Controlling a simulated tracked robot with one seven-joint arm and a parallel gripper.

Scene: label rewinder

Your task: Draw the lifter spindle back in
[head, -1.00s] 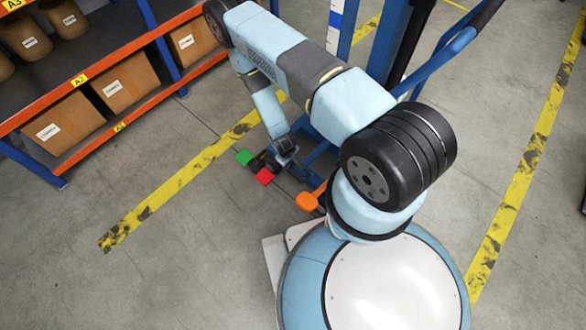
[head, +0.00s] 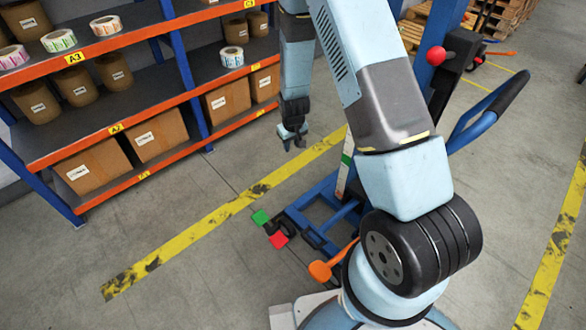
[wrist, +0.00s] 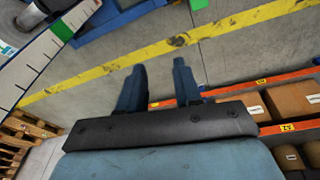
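The lifter is a blue frame with legs (head: 320,200) on the floor behind my arm. Its mast carries a red ball knob (head: 436,56) and a looped blue handle with a black grip (head: 512,92). A green pedal (head: 260,217), a red pedal (head: 279,239) and an orange paddle (head: 320,271) sit low at its base. I cannot pick out the spindle; my arm hides part of the lifter. My gripper (head: 293,143) hangs empty, left of the lifter and in front of the shelf. In the wrist view its two fingers (wrist: 159,82) stand apart. A white scale strip (wrist: 42,58) shows there too.
An orange-edged shelf (head: 103,46) with boxes, pots and label rolls (head: 231,57) stands at the left. Yellow floor lines (head: 220,215) run on both sides. Pallets (head: 500,20) lie at the far right. The floor between shelf and lifter is clear.

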